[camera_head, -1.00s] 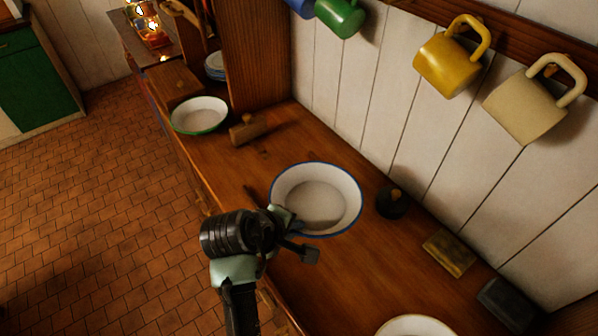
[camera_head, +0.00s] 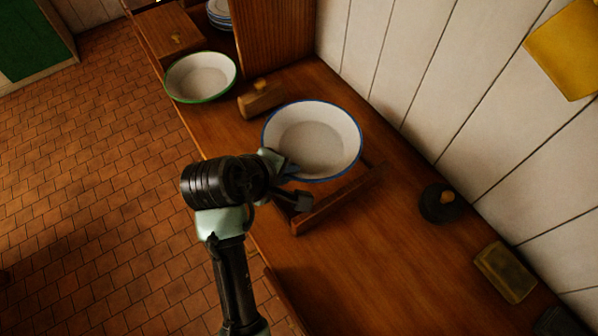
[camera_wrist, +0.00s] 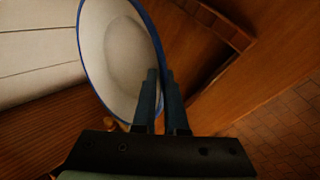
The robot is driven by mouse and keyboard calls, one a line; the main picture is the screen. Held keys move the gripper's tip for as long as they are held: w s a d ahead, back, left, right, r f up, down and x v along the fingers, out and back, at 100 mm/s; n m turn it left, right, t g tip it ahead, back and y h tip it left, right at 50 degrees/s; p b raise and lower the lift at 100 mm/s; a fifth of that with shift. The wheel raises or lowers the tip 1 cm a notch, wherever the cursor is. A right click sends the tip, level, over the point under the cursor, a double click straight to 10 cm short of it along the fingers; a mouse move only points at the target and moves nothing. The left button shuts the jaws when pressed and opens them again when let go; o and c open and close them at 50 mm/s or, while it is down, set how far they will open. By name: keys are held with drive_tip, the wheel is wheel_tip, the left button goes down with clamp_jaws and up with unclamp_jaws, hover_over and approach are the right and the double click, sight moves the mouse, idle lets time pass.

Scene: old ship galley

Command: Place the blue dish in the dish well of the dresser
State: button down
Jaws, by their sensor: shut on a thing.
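The blue dish (camera_head: 318,147), a white enamel bowl with a blue rim, is in my gripper (camera_head: 288,178) above the dresser top. My gripper is shut on its near rim. In the wrist view, the fingers (camera_wrist: 160,95) pinch the rim of the dish (camera_wrist: 115,50). A raised wooden strip (camera_head: 340,200) shows on the dresser top just nearer than the dish. It may be an edge of the dish well; the dish hides what lies behind it. I cannot tell the exact gap under the dish.
A green-rimmed white bowl (camera_head: 200,78) stands at the far left, with a wooden block (camera_head: 261,98) beside it. A dark round object with a wooden knob (camera_head: 440,203) and a yellowish block (camera_head: 505,272) lie along the wall. The near dresser top (camera_head: 350,270) is bare.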

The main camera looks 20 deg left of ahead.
wheel_tip(320, 180, down, 7)
drive_tip(key=shift+r, duration=0.15)
idle(0.4)
drive_tip(key=shift+f, duration=0.2)
drive_tip(key=c, duration=1.2)
unclamp_jaws()
drive_tip(key=shift+c, duration=0.2)
